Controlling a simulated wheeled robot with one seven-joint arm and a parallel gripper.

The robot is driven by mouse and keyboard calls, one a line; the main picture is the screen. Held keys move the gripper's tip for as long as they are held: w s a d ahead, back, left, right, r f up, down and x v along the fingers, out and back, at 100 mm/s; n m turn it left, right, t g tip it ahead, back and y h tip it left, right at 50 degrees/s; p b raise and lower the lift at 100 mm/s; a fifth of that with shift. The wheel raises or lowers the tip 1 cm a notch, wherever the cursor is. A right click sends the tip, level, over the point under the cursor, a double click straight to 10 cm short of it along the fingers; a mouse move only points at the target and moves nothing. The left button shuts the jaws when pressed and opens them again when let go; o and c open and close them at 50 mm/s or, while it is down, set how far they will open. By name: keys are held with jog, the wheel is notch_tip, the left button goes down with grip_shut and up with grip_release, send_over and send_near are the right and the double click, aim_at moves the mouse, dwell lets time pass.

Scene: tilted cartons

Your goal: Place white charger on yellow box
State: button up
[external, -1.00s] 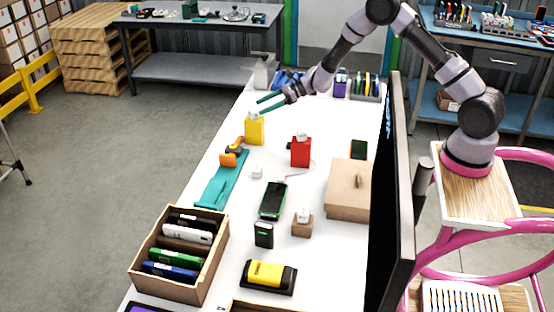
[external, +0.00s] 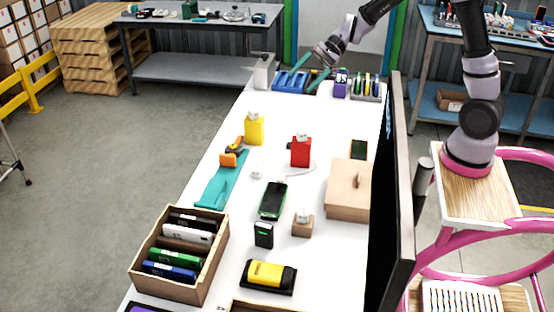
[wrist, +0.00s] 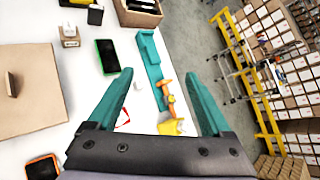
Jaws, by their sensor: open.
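The yellow box (external: 254,131) stands upright on the white table in the external view, with a small white charger (external: 252,114) resting on its top. The yellow box also shows partly in the wrist view (wrist: 178,128), near my gripper's palm. My gripper (external: 299,82) is open and empty, high at the far end of the table, apart from the box. Its spread teal fingers (wrist: 158,76) show in the wrist view. Other small white pieces lie on the table (external: 256,174), on the red box (external: 301,136) and on a small wooden block (external: 304,216).
The red box (external: 300,153) stands right of the yellow one. An orange and black tool (external: 229,158) and a teal strip (external: 222,180) lie nearer. A blue tray (external: 290,82), a purple box (external: 340,84) and a rack (external: 366,87) are at the far end. A lidded carton (external: 349,190) stands right.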

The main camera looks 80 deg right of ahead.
jog(key=s+a+r+n+g, duration=0.2)
jog(key=s+a+r+n, duration=0.35)
jog(key=s, duration=0.25)
jog(key=s+r+n+h, duration=0.2)
jog(key=s+n, duration=0.1)
jog(key=s, duration=0.4)
jog(key=s+a+r+n+h, duration=0.1)
jog(key=s+n, duration=0.3)
jog(key=s, duration=0.4)
jog(key=s+r+n+t+h, duration=0.1)
jog(key=s+r+n+h, duration=0.1)
jog(key=s, duration=0.6)
jog(key=shift+a+r+n+h, duration=0.4)
jog(key=shift+n+h, duration=0.2)
jog(key=shift+n, duration=0.45)
